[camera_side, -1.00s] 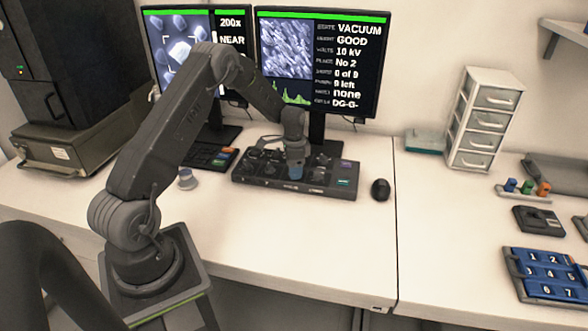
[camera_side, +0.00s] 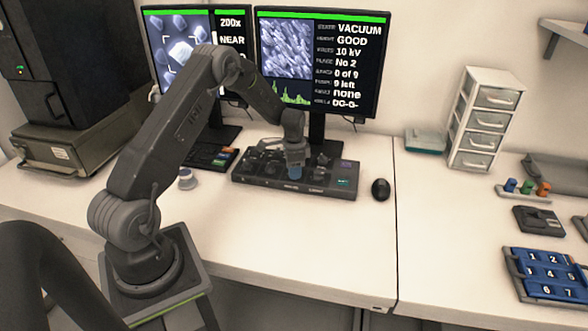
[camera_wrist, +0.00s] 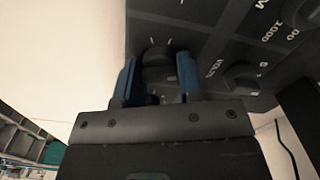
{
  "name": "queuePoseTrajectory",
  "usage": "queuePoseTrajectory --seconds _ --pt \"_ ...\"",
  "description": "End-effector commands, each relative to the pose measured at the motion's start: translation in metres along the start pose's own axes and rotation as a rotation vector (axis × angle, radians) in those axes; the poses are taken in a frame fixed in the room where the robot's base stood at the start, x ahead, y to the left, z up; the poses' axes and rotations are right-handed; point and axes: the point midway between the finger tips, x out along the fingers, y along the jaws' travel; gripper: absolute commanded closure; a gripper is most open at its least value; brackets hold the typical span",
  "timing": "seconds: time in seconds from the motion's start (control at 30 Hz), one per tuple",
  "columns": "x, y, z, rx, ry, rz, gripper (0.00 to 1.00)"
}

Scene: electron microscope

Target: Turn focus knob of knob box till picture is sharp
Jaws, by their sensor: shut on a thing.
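The knob box (camera_side: 258,178) is a dark panel with several knobs, lying on the desk below the monitors. My gripper (camera_side: 295,172) points down onto the middle of it. In the wrist view my gripper (camera_wrist: 160,82) has its blue fingers on both sides of a dark round knob (camera_wrist: 158,58), shut on it. The label of this knob is hidden, so I cannot tell which knob it is. The right monitor (camera_side: 285,50) shows a grey textured picture beside lines of text. The left monitor (camera_side: 182,45) shows pale block shapes, "200x" and "NEAR".
A black mouse (camera_side: 380,189) lies just right of the knob box. A small pale pot (camera_side: 187,179) stands to its left. A white drawer unit (camera_side: 484,120) and a blue numbered tray (camera_side: 548,275) are farther right. The desk front is clear.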

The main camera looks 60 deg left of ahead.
Motion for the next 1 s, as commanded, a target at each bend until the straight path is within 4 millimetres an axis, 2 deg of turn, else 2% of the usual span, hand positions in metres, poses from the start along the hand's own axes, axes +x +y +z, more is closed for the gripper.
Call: queuePoseTrajectory --seconds 0.3,0.63,0.67,0.9,1.0 --pt "-0.0003 -0.0009 -0.0002 -0.211 0.002 0.000 0.89" --pt "-0.0003 -0.0010 -0.0003 -0.235 0.002 0.000 0.89" --pt "-0.0003 -0.0010 -0.0003 -0.235 0.002 0.000 0.63" --pt "-0.0002 -0.0006 -0.0002 -0.234 0.001 0.001 0.40" --pt "-0.0001 -0.0005 -0.0002 -0.234 0.001 0.001 0.40"
